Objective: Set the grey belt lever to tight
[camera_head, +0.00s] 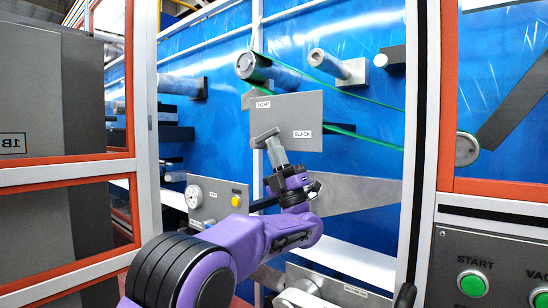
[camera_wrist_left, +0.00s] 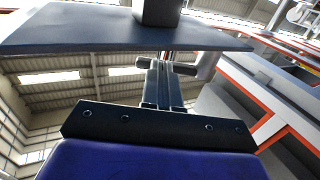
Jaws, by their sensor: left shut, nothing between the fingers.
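The grey plate (camera_head: 297,112) carries the labels TIGHT at its upper left and SLACK at its lower right. A short grey lever (camera_head: 264,135) shows at the plate's lower left, below TIGHT and left of SLACK. My left gripper (camera_head: 273,147) reaches up to the lever from below. Its fingers are shut with nothing between them; whether they touch the lever I cannot tell. In the left wrist view the shut fingers (camera_wrist_left: 163,88) point at a bar beyond them, under the dark underside of a plate (camera_wrist_left: 110,30). My right gripper is out of view.
A green belt (camera_head: 330,84) runs over rollers (camera_head: 247,66) above and behind the plate. A panel with a dial and yellow button (camera_head: 236,200) is lower left. White frame posts (camera_head: 145,110) and a START button panel (camera_head: 472,283) flank the opening.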

